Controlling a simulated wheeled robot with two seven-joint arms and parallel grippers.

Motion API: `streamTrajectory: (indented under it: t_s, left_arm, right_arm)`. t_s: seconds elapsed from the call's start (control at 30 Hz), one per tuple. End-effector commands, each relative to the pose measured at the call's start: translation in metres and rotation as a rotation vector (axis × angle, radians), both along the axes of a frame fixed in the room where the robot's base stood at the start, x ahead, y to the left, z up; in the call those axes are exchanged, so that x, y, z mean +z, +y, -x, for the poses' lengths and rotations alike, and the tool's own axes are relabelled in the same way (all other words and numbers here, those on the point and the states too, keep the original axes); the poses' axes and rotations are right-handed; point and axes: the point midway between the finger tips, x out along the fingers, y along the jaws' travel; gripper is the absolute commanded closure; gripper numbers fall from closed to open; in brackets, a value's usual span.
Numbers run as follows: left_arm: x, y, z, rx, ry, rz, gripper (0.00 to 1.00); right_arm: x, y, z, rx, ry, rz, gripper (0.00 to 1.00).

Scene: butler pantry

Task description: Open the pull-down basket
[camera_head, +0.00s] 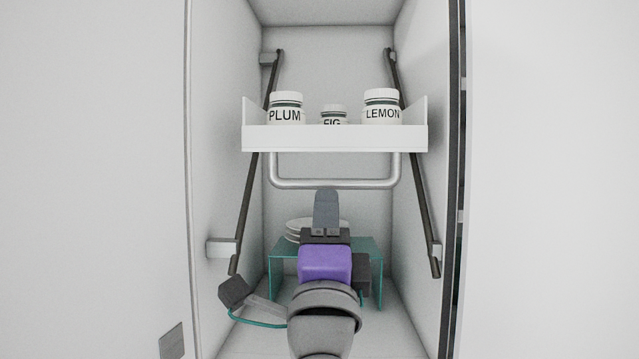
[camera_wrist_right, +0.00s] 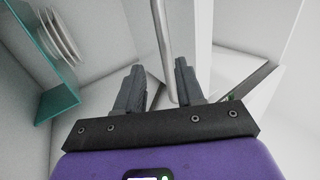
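The pull-down basket (camera_head: 335,139) is a white shelf tray high inside the cabinet, carried by a dark arm on each side. A grey U-shaped handle bar (camera_head: 281,183) hangs below it. My right gripper (camera_head: 327,194) points up at the middle of this bar, its tips overlapping the bar's lower edge in the head view. In the right wrist view, the fingers of my right gripper (camera_wrist_right: 159,68) stand apart, one on each side of the bar (camera_wrist_right: 161,35). Gaps show beside the bar; contact cannot be told. My left gripper is out of view.
Jars labelled PLUM (camera_head: 286,109), FIG (camera_head: 334,115) and LEMON (camera_head: 381,107) stand in the basket. Below, white plates (camera_head: 298,228) rest on a teal glass stand (camera_head: 374,250). Cabinet walls are close on both sides of my right arm.

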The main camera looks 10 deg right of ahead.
Motion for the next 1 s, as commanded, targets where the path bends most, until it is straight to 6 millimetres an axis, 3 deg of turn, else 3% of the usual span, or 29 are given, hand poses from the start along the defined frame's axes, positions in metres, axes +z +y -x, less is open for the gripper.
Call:
streamTrajectory:
  t_s: [0.43, 0.8, 0.83, 1.0]
  left_arm:
    - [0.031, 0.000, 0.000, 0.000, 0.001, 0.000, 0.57]
    - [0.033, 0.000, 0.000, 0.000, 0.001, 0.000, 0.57]
    - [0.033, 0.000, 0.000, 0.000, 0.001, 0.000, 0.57]
    - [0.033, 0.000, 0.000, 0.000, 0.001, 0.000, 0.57]
  right_arm:
    - [0.037, -0.015, -0.051, 0.000, 0.001, -0.002, 0.62]
    - [0.039, -0.017, -0.057, 0.000, 0.000, 0.000, 0.62]
    - [0.039, -0.017, -0.057, 0.000, 0.000, 0.000, 0.64]
    - [0.039, -0.017, -0.057, -0.001, 0.000, 0.001, 0.90]
